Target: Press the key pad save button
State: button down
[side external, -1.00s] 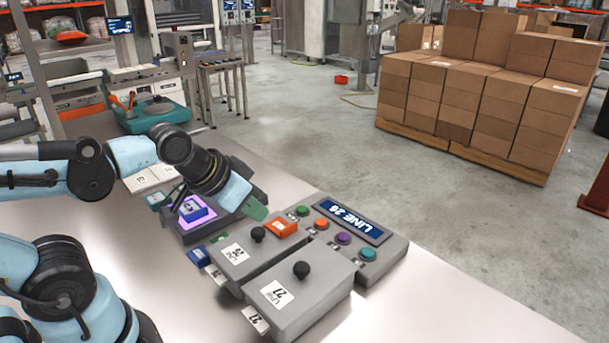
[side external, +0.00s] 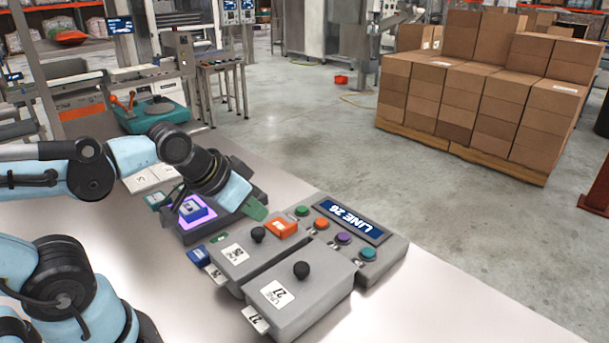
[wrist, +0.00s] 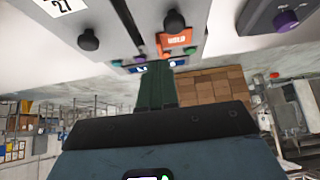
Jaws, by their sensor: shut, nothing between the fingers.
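The grey key pad (side external: 386,257) lies on the bench at centre right, with a blue display (side external: 352,220) reading LINE 26. Its row of buttons runs green (side external: 302,211), red-orange (side external: 321,223), purple (side external: 343,238) and teal (side external: 368,254). The button labels are too small to read, so I cannot tell which is save. My gripper (side external: 258,212) is shut and empty, its green fingers left of the key pad and apart from the buttons. In the wrist view, the fingers (wrist: 156,68) partly cover the key pad.
Two grey boxes with black knobs (side external: 301,270) (side external: 257,234) stand in front of the key pad. An orange tag (side external: 282,228) is on the farther one. A dark unit with a lit purple square (side external: 182,219) sits below my gripper. Bare bench lies at front right.

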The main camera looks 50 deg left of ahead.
jog(key=shift+w, duration=0.15)
jog(key=m+t+y, duration=0.1)
jog(key=m+t, duration=0.1)
jog(key=m, duration=0.6)
send_over(300, 211)
jog(key=shift+a+r, duration=0.1)
jog(key=shift+r, duration=0.3)
jog(key=shift+f, duration=0.1)
jog(key=shift+f, duration=4.3)
jog(key=shift+f, duration=0.1)
jog(key=shift+f, duration=0.35)
